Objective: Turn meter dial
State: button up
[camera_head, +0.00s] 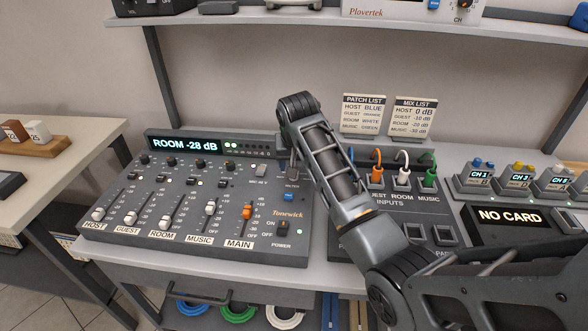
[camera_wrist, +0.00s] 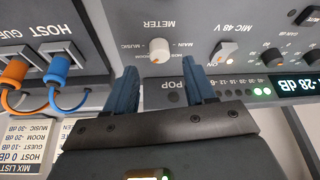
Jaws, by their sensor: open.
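The meter dial (camera_wrist: 160,50) is a small pale round knob on the grey mixer panel. It shows in the wrist view, which is upside down, under the word METER, with channel names around it. My gripper (camera_wrist: 161,71) is open, its two blue fingers on either side of the space just short of the dial. Nothing is between the fingers, and I cannot tell their height above the panel. In the head view, my arm hides the dial and most of my gripper. The mixer's display (camera_head: 183,146) reads ROOM -28 dB.
The mixer (camera_head: 190,240) has several faders and small knobs. The MIC 48 V switch (camera_wrist: 224,50) is near the dial. A patch panel with orange, white and green plugs (camera_head: 402,178) stands right of it. Two list cards (camera_head: 364,114) (camera_head: 414,117) stand behind.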

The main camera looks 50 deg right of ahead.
jog(key=shift+v, duration=1.8)
